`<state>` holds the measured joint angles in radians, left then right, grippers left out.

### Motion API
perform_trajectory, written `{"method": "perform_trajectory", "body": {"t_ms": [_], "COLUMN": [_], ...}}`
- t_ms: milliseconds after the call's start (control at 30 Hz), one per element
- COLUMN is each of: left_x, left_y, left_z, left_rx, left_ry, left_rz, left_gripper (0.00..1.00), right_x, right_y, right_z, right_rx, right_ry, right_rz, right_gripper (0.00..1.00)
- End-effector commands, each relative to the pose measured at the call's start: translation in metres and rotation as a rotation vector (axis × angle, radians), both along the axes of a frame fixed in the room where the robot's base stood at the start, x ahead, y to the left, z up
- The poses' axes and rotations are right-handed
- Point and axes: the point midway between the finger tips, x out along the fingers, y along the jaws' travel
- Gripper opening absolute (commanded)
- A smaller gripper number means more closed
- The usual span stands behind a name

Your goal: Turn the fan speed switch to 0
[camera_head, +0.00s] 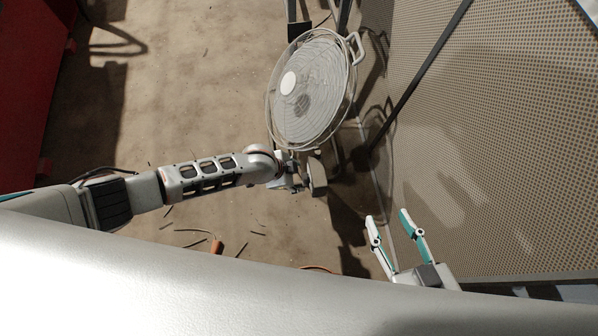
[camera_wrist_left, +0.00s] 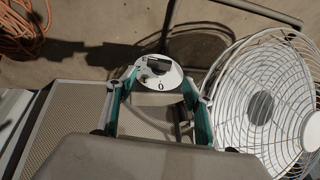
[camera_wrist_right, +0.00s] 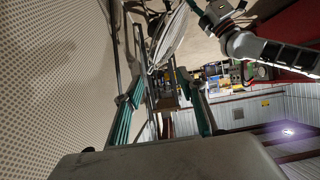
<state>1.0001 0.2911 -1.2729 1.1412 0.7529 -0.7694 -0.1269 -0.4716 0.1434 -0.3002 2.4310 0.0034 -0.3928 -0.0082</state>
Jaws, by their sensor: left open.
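The fan (camera_head: 312,90) has a round wire cage and stands on the floor in the upper middle of the head view. Its cage (camera_wrist_left: 266,100) also shows at the right of the left wrist view. There, the speed switch (camera_wrist_left: 155,66) is a dark knob on a white round dial (camera_wrist_left: 172,77) marked 0 at its near side. I cannot tell which setting the knob points at. My left gripper (camera_wrist_left: 159,84) is open, its fingers on either side of the dial's box; contact is unclear. In the head view, my left gripper (camera_head: 294,177) is below the cage. My right gripper (camera_head: 387,216) is open and empty.
A perforated panel (camera_head: 490,150) fills the right of the head view, with a dark bar across it. Cable scraps lie on the floor near an orange piece (camera_head: 216,247). An orange cable coil (camera_wrist_left: 20,28) lies at the left wrist view's upper left. A red object (camera_head: 30,75) stands left.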

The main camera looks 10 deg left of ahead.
Motion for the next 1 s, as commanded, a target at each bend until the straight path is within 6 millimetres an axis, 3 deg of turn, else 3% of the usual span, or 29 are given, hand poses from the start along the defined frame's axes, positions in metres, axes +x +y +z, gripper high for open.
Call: {"method": "perform_trajectory", "body": {"t_ms": [33,300,767,900,1000], "left_x": [-0.007,0.003,0.015,0.015,0.015], "left_y": [-0.003,-0.015,-0.019,-0.019,-0.018], "left_z": [-0.020,-0.054,-0.058,-0.058,-0.058], "left_rx": [0.001,0.000,0.000,0.000,0.000], "left_ry": [0.017,0.015,0.000,0.001,0.001], "left_rz": [0.000,-0.001,0.001,0.001,0.001], "left_gripper": [0.52,0.52,0.52,0.15,0.13], "right_x": [-0.002,0.002,0.003,0.003,0.003], "right_y": [0.003,0.020,0.030,0.030,0.030], "right_z": [-0.006,0.002,0.008,0.008,0.008], "right_rx": [0.017,0.123,0.190,0.190,0.190], "right_ry": [0.011,0.003,-0.001,-0.001,-0.001], "right_rz": [-0.004,-0.027,-0.042,-0.042,-0.042], "right_gripper": [0.40,0.40,0.40,0.40,0.40]}}
